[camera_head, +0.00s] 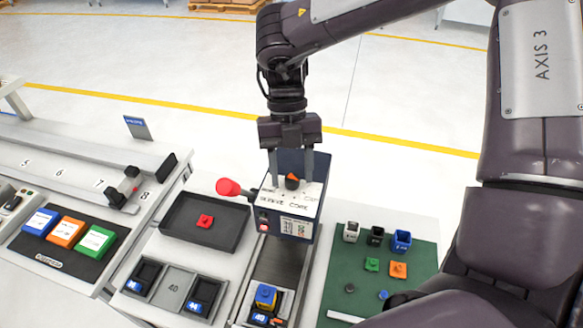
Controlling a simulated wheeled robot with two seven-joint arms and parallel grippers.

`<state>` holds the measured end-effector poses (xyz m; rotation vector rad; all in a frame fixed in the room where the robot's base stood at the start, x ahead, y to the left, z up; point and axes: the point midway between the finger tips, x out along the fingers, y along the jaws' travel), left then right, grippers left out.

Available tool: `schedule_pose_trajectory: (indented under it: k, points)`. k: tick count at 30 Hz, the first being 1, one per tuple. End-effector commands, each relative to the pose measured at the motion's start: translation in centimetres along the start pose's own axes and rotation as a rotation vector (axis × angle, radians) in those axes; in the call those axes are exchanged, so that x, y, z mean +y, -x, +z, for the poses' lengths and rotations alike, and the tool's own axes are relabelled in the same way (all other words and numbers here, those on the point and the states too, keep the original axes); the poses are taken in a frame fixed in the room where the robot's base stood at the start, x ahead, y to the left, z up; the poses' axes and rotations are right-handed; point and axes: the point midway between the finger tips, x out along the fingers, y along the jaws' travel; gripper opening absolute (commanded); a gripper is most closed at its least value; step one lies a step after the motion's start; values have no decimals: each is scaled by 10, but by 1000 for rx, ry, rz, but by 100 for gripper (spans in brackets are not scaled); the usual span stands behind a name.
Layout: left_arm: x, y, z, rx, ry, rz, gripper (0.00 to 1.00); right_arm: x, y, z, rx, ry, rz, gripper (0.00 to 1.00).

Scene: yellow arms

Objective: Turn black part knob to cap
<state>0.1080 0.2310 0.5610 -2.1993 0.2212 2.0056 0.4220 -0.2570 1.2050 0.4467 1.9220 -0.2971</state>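A dark blue box (297,232) with a white top stands on the table in the middle of the head view. Its black knob (292,181) with an orange mark sits on that top, with black lettering in front of it; the full lettering is too small to read. A red ball-ended lever (230,188) sticks out at the box's left. My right gripper (290,178) points down over the box. Its two fingers are apart, one on each side of the knob, with gaps visible. My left gripper is out of view.
A dark tray (172,238) with a red block lies left of the box. A green mat (345,270) at right carries small cups and coloured parts. A blue-and-yellow part (266,296) sits in front. A bench with a numbered rail is at far left.

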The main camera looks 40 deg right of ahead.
Motion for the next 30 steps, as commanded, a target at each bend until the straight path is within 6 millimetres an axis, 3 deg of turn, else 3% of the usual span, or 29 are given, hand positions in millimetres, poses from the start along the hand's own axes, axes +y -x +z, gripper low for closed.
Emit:
schedule_pose_trajectory:
  k: [8,12,21,30]
  points:
    - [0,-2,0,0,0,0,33,0,7,1,0,-2,-1,48]
    - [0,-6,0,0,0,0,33,1,28,1,-2,-2,4,48]
    - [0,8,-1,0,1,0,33,0,71,0,0,-1,1,48]
    - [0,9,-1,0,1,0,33,0,78,0,1,0,-1,48]
